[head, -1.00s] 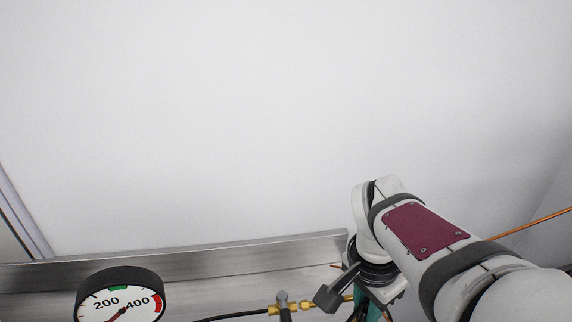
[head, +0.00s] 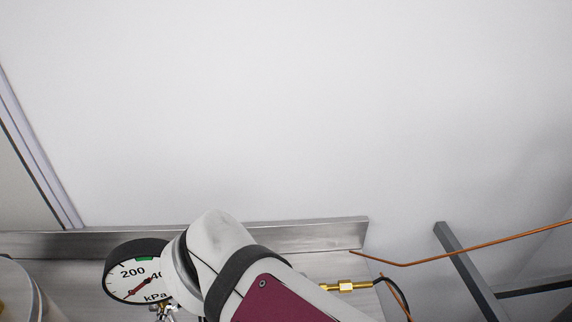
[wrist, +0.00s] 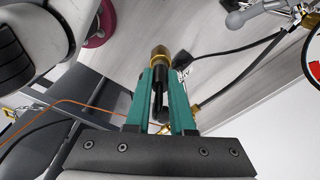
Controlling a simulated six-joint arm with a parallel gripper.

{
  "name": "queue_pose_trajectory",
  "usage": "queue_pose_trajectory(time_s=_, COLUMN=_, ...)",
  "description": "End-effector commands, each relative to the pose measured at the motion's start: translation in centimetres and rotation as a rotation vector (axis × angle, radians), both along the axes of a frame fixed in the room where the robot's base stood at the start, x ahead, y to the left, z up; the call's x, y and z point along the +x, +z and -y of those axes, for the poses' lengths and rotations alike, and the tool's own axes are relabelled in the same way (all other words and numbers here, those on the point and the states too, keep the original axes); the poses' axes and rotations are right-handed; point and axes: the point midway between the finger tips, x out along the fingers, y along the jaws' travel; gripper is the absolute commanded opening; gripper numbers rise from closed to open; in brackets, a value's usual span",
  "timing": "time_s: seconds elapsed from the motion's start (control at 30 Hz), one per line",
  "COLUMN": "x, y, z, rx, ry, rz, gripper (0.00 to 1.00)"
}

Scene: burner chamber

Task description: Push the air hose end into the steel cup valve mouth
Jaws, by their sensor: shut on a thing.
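In the wrist view, my gripper (wrist: 162,92) has teal fingers shut on the air hose end, a black hose piece (wrist: 158,98) with a brass fitting (wrist: 160,56) past the fingertips. In the head view my arm hides the gripper and the held hose. A grey metal valve-like part (wrist: 240,18) with several stubs shows at the top right of the wrist view, apart from the held end. I cannot tell whether it has the steel cup valve mouth. No cup mouth shows clearly in either view.
A round pressure gauge (head: 135,278) stands left of my arm, which covers its right edge. A brass coupling (head: 346,286) with a black hose lies right of my arm. A thin orange line (head: 480,245) crosses the right side. The back wall is bare.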

Motion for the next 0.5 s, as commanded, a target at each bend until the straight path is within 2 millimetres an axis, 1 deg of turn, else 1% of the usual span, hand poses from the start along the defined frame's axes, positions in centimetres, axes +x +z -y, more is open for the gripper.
queue_pose_trajectory(time_s=0.03, x=-0.6, y=0.7, z=-1.7, rx=0.001, ry=0.135, rz=0.002, gripper=0.0)
queue_pose_trajectory(time_s=0.1, x=-1.8, y=1.6, z=-4.1, rx=0.002, ry=0.345, rz=0.003, gripper=0.0)
queue_pose_trajectory(time_s=0.17, x=-3.1, y=2.5, z=-6.0, rx=0.003, ry=0.53, rz=0.002, gripper=0.0)
queue_pose_trajectory(time_s=0.2, x=-4.1, y=3.1, z=-7.3, rx=0.003, ry=0.655, rz=0.003, gripper=0.0)
queue_pose_trajectory(time_s=0.3, x=-6.8, y=4.6, z=-9.8, rx=0.002, ry=0.944, rz=0.003, gripper=0.0)
queue_pose_trajectory(time_s=0.4, x=-9.3, y=5.7, z=-11.5, rx=0.002, ry=1.169, rz=0.002, gripper=0.0)
queue_pose_trajectory(time_s=0.5, x=-10.9, y=6.4, z=-12.4, rx=0.002, ry=1.315, rz=0.001, gripper=0.0)
